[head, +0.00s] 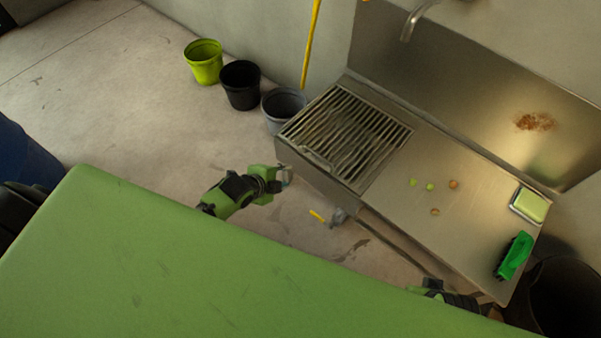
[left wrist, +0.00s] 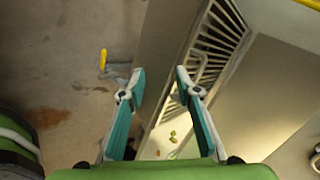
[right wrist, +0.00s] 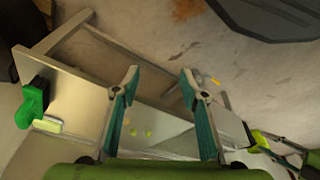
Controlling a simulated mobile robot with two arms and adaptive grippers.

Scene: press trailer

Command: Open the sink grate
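The sink grate (head: 345,130), a panel of parallel metal bars, lies flat and closed over the basin at the left end of the steel sink unit (head: 470,205). My left gripper (head: 286,177) is beside the front left side of the sink, apart from the grate. In the left wrist view its two fingers (left wrist: 160,76) are spread and empty, with the grate (left wrist: 213,45) beyond them. My right gripper is largely hidden in the head view, near the sink's front edge. In the right wrist view its fingers (right wrist: 159,77) are open and empty.
A green brush (head: 514,256), a sponge in a dish (head: 530,205) and several small scraps (head: 430,186) lie on the drainboard. A faucet (head: 414,18) hangs above. Yellow-green (head: 203,62), black (head: 240,85) and grey (head: 283,108) buckets stand left of the sink. A pipe with a yellow handle (head: 318,216) is below.

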